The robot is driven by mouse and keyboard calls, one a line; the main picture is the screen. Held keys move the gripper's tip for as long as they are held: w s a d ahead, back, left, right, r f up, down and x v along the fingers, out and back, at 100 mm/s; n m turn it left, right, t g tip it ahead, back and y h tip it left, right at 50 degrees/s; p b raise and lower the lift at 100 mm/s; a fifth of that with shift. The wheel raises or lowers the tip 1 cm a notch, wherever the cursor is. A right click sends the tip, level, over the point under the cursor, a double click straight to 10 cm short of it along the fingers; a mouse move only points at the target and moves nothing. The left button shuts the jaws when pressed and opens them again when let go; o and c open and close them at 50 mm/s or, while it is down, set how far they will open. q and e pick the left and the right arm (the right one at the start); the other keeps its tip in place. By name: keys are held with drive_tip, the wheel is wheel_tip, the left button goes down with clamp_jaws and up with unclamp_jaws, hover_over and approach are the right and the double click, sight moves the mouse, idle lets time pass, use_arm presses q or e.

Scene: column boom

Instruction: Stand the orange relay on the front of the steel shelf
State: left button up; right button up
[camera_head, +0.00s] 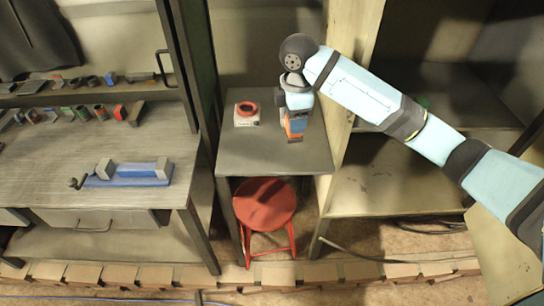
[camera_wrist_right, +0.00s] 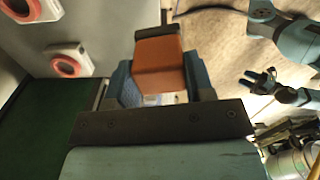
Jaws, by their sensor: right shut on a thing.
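The orange relay (camera_head: 296,126) is in my right gripper (camera_head: 296,115), over the right part of a small grey table. In the wrist view the orange block (camera_wrist_right: 160,68) sits between the two blue fingers of the right gripper (camera_wrist_right: 162,85), which are shut on it. I cannot tell whether its lower end touches the table top. The steel shelf (camera_head: 385,180) stands to the right of the table, with bare boards, partly hidden by my right arm. A dark gripper, apparently my left (camera_wrist_right: 262,80), shows small at the right of the wrist view; its jaws are unclear.
A white device with a red ring (camera_head: 247,113) stands on the grey table (camera_head: 260,155), left of the relay. A red stool (camera_head: 265,203) is below. A workbench (camera_head: 60,160) with a blue vise (camera_head: 130,174) stands at left. An upright panel separates table and shelf.

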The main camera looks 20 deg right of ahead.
drive_tip(key=w+a+r+n+b, duration=0.25)
drive_tip(key=w+r+n, duration=0.35)
drive_tip(key=n, duration=0.7)
drive_tip(key=n+p, duration=0.2)
drive_tip(key=n, duration=0.1)
hover_over(273, 155)
wheel_tip(273, 155, down, 20)
drive_tip(key=shift+s+f, duration=0.1)
drive_tip(key=shift+f, duration=0.1)
drive_tip(key=o, duration=0.9)
drive_tip(key=shift+f, duration=0.1)
drive_tip(key=shift+o, duration=0.2)
